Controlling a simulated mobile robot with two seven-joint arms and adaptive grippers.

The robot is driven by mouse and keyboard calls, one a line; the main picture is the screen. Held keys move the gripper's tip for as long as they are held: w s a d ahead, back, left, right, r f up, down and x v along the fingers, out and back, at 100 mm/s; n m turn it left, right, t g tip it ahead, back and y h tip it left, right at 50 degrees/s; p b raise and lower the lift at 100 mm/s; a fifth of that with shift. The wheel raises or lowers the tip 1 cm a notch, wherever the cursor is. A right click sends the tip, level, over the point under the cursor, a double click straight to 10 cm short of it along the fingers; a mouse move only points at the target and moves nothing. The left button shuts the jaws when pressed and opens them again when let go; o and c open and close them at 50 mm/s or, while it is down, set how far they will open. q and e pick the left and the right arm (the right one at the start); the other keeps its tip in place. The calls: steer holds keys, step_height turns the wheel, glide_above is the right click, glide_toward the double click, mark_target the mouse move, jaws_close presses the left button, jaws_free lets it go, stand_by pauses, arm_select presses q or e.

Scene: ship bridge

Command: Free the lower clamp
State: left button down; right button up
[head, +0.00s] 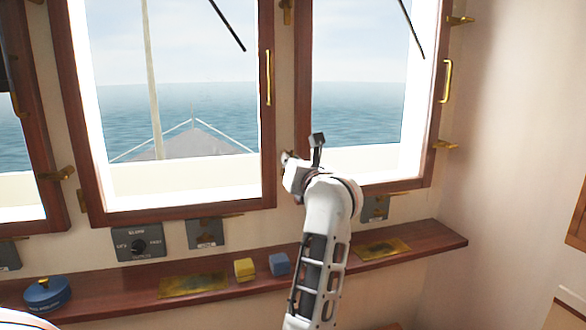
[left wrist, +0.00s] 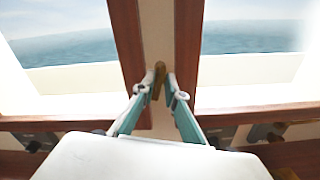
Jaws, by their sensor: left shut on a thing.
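My left gripper (head: 286,158) is at the lower part of the post between the two large windows. The arm rises from the bottom of the head view. In the left wrist view, the fingers of my left gripper (left wrist: 162,92) close on a small brass clamp (left wrist: 159,76) standing on that post, apparently the lower clamp. The clamp looks roughly upright there. In the head view the gripper hides it. An upper brass clamp (head: 287,11) sits higher on the same post. My right gripper is not in view.
Both windows have wooden frames (head: 91,190) and brass handles (head: 267,77). Further brass clamps (head: 446,145) sit at the right window's right edge. Below runs a wooden shelf (head: 445,240) with a blue round tin (head: 47,295), a yellow block (head: 244,270) and a blue block (head: 279,264).

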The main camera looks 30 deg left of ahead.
arm_select(q)
steer(key=shift+n+b, duration=0.8)
steer(key=shift+n, duration=0.7)
steer(key=shift+r, duration=0.15)
steer(key=c, duration=2)
jaws_free()
steer(key=shift+c, duration=0.2)
